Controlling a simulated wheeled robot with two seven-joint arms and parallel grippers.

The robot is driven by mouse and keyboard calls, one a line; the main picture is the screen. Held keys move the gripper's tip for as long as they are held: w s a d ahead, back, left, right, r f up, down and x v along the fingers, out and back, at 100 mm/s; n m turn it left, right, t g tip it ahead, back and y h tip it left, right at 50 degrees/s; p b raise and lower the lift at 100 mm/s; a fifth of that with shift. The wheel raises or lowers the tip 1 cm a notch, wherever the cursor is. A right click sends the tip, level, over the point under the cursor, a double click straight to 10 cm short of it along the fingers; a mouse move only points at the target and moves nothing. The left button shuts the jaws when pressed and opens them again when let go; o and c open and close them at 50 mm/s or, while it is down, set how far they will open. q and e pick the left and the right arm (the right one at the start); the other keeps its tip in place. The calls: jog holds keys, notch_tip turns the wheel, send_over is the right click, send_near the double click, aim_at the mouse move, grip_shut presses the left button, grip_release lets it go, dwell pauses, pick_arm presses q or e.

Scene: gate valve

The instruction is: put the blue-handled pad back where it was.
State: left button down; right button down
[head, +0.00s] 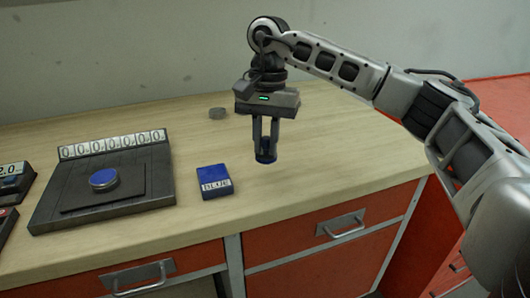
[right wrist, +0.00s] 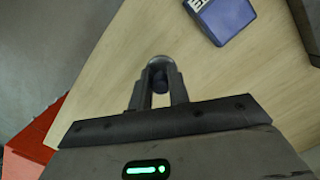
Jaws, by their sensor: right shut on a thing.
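My right gripper (head: 265,143) points straight down over the counter and is shut on the blue-handled pad (head: 265,159). The pad is small and round, dark blue, upright between the fingertips. In the right wrist view its dark blue handle (right wrist: 159,82) shows between the fingers, with a grey round end beyond them. The pad is at or just above the wood; I cannot tell if it touches. A blue block with a "BLUE" label (head: 213,181) sits to its left, apart from it; it also shows in the right wrist view (right wrist: 226,18). My left gripper is not in view.
A dark plate (head: 60,205) with a row of zero digits carries a blue disc (head: 104,179), left of the block. A small grey disc (head: 217,113) lies behind. Other dark units stand at the far left. The wood counter (head: 350,150) is clear on the right; red drawers are below its front edge.

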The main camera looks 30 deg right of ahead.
aim_at(265, 153)
jog(key=f, duration=0.3)
jog(key=shift+w+d+f+p, duration=0.15)
jog(key=shift+w+f+p, duration=0.05)
jog(key=shift+w+p, duration=0.15)
jog(key=shift+f, duration=0.2)
jog(key=shift+f, duration=0.2)
jog(key=c, duration=1.3)
grip_release()
jog(key=shift+s, duration=0.1)
jog(key=shift+c, duration=0.2)
jog(key=shift+r, duration=0.1)
